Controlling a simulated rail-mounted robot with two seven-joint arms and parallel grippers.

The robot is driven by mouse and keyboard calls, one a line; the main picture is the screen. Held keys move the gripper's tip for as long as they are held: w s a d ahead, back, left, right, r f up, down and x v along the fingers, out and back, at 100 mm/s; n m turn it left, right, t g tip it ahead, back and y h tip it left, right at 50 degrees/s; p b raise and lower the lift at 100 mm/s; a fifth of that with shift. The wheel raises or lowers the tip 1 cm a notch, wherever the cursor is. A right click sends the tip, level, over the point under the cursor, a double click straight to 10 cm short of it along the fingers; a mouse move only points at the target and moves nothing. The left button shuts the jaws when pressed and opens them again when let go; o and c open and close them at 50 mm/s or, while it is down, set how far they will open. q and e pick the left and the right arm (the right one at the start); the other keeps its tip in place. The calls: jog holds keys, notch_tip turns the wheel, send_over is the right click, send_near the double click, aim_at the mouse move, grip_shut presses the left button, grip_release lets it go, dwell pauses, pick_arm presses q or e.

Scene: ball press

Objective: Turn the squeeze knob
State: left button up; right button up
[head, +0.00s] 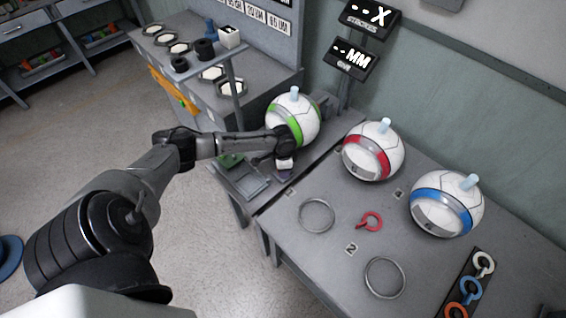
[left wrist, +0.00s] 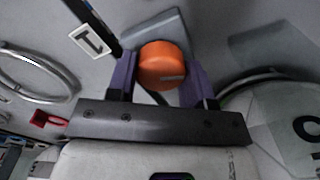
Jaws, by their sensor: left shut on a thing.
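The squeeze knob (left wrist: 165,65) is an orange round knob with a pale mark on its face, seen in the left wrist view. My left gripper (left wrist: 162,82) has its two purple fingers on either side of the knob and is shut on it. In the head view my left gripper (head: 284,172) is low at the front of the ball press, just below the green-banded white ball (head: 292,118). The knob is hidden there behind the gripper. My right gripper is not in view.
A red-banded ball (head: 373,151) and a blue-banded ball (head: 446,204) stand on the grey table to the right. Metal rings (head: 317,215) and a small red ring (head: 370,222) lie in front of them. Coloured rings sit on a black strip (head: 485,249). Dark signs (head: 352,59) stand behind.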

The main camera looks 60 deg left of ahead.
pick_arm(q)
jog(key=shift+m+p, duration=0.6)
jog(key=shift+m, duration=0.9)
jog(key=o, duration=0.9)
notch_tip(320, 180, up, 14)
jog(key=p, duration=0.3)
jog(key=shift+f, duration=0.1)
